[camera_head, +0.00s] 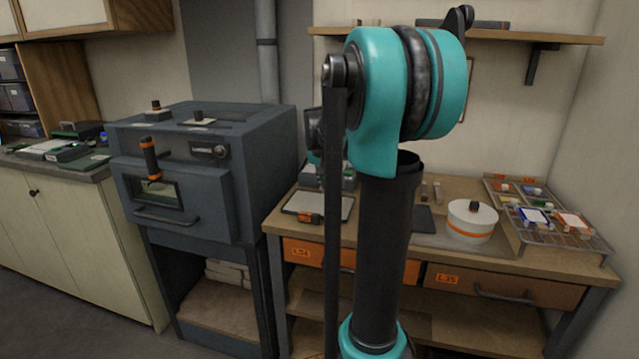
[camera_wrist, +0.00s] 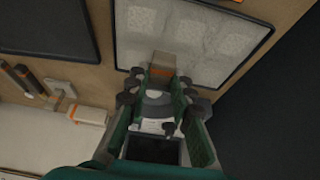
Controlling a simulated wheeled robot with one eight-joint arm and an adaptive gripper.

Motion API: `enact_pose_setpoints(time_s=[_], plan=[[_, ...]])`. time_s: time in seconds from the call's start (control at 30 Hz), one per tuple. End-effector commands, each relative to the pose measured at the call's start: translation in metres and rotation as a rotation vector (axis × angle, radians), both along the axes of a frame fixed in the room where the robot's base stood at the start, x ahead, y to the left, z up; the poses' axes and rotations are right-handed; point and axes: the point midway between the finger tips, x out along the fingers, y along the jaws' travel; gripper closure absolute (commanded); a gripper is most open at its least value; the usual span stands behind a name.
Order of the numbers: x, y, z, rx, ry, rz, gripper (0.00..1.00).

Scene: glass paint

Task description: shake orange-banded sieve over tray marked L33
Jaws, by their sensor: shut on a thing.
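A white round drum (camera_head: 472,222) with an orange band and a dark knob stands on the bench at the right in the head view; it looks like the sieve. A shallow dark-rimmed tray (camera_head: 343,208) with a pale surface lies at the bench's left end. An orange tag (camera_head: 311,217) sits at its front; its marking is unreadable. In the wrist view, the tray (camera_wrist: 250,50) shows square pale patches. My gripper (camera_wrist: 160,76) is at its back edge, shut on a small tan block (camera_wrist: 163,62) with orange on it. My arm hides most of the gripper in the head view.
A dark mat (camera_head: 422,219) lies between tray and drum. Slim tools (camera_wrist: 35,80) lie behind, near the wall. A wire rack (camera_head: 560,232) with coloured pieces stands at the right. A grey kiln (camera_head: 205,170) stands left of the bench. A shelf (camera_head: 540,37) hangs above.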

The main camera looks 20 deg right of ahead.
Motion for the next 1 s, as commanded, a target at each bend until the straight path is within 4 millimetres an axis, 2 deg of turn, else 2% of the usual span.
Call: enact_pose_setpoints(time_s=[0.5,1.0], plan=[[-0.025,-0.036,0.0,0.0,0.0,-0.001,1.0],[-0.029,-0.042,0.0,0.0,0.0,0.0,1.0]])
